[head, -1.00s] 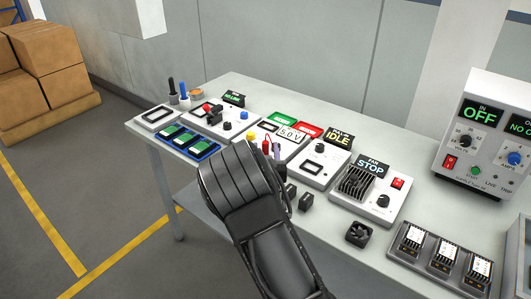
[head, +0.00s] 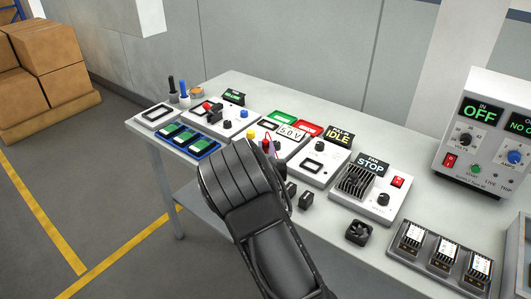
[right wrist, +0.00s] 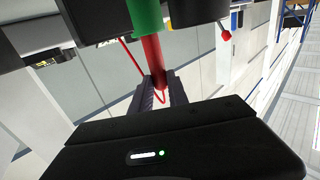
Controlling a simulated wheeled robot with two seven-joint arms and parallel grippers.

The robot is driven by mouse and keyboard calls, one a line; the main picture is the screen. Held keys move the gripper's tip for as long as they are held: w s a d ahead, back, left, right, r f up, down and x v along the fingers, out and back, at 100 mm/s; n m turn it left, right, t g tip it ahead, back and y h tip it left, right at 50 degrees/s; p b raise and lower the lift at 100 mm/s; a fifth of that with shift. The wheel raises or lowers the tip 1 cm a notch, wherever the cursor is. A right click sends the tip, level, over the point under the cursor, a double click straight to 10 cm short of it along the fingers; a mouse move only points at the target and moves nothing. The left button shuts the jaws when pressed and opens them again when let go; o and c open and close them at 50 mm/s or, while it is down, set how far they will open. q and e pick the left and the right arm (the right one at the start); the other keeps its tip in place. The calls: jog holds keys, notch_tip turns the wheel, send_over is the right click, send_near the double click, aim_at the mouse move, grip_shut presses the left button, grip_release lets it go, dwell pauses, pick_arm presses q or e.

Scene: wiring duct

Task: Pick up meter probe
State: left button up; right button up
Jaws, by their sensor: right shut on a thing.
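The red meter probe (right wrist: 152,55) stands between the two fingers of my right gripper (right wrist: 160,92) in the right wrist view, with a thin red lead beside it. The fingers are shut on it. Its far end meets a green part (right wrist: 146,16); I cannot tell whether they touch. In the head view a bit of the red probe (head: 267,146) shows just past my right wrist, by the meter box with the "5.0V" display (head: 291,132). My right arm hides the fingertips there. My left gripper is not in view.
The bench (head: 408,144) holds a tray of green modules (head: 183,139), a fan panel (head: 372,195), a loose black fan (head: 359,233), a module tray (head: 440,258) and a power supply (head: 480,145). Boxes (head: 45,65) stand at the left. The bench's back strip is mostly clear.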

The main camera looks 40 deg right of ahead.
grip_shut()
notch_tip(320, 180, up, 10)
dwell(0.8)
dwell(0.5)
